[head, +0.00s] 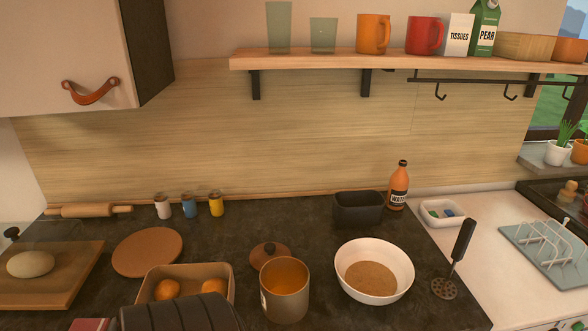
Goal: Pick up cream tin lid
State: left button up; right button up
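A round brown lid (270,255) with a small dark knob lies on the dark counter, just behind an open tan-brown tin (285,302). The tin stands upright, has a pale label on its left side and shows an orange inside. The tin's rim hides part of the lid's front right edge. The lid looks brown rather than cream in this light. Neither of my grippers can be made out in the head view.
A crate with oranges (229,290) stands left of the tin, a white bowl (404,286) right of it. A dark ribbed shape (178,314) covers the bottom left; I cannot tell what it is. The counter behind the lid is free up to several small jars (189,206).

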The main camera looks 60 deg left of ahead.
aim_at(262, 252)
jog(key=u, duration=2.05)
